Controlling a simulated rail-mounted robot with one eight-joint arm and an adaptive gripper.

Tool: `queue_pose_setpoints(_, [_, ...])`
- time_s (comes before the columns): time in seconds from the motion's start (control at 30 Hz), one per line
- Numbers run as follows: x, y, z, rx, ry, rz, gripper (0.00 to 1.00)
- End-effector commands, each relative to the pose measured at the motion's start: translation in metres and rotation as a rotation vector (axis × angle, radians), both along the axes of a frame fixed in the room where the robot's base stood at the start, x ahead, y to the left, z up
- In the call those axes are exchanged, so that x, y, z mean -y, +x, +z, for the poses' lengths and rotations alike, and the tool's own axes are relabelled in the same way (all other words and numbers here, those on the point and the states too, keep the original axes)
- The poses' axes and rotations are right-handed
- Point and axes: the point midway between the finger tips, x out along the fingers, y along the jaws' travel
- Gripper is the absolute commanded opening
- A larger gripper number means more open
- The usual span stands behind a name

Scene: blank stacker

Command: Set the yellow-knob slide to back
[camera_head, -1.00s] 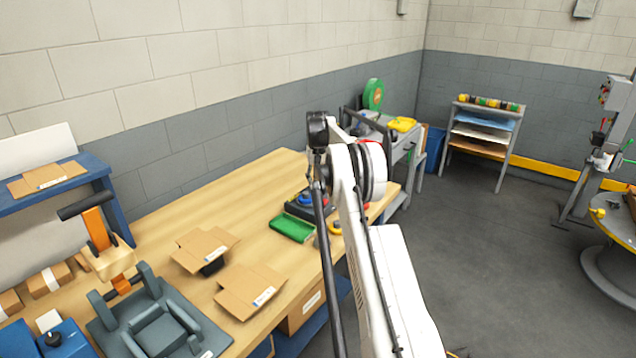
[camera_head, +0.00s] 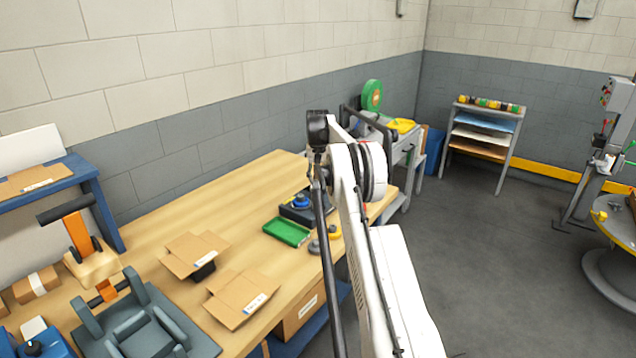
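I cannot make out a slide with a yellow knob for certain. A small yellow piece (camera_head: 600,216) sits on the round table (camera_head: 622,238) at the right edge, too small to identify. Another yellow round piece (camera_head: 334,231) lies on the workbench beside my arm, near a dark box with a blue knob (camera_head: 301,201). My white arm stands upright in the middle of the view and covers part of the bench's far end. My gripper is not visible.
The wooden workbench (camera_head: 205,213) holds flat cartons (camera_head: 242,297), a green tray (camera_head: 287,232) and a grey fixture (camera_head: 142,328). A grey cart (camera_head: 400,158) and a shelf rack (camera_head: 483,148) stand further back. The floor on the right is open.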

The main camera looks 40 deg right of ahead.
Motion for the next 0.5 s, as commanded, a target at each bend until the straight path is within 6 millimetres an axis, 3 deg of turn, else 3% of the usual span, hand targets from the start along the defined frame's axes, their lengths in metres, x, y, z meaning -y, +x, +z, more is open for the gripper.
queue_pose_setpoints(0.07, [0.0029, 0.0001, 0.0014, 0.005, -0.005, -0.002, 0.0])
queue_pose_setpoints(0.1, [0.003, 0.0002, 0.0014, 0.005, -0.005, -0.002, 0.25])
queue_pose_setpoints(0.2, [0.0028, 0.0, 0.0013, 0.004, -0.005, -0.002, 0.38])
queue_pose_setpoints(0.5, [0.0017, 0.0001, 0.0022, 0.003, -0.003, -0.001, 0.39])
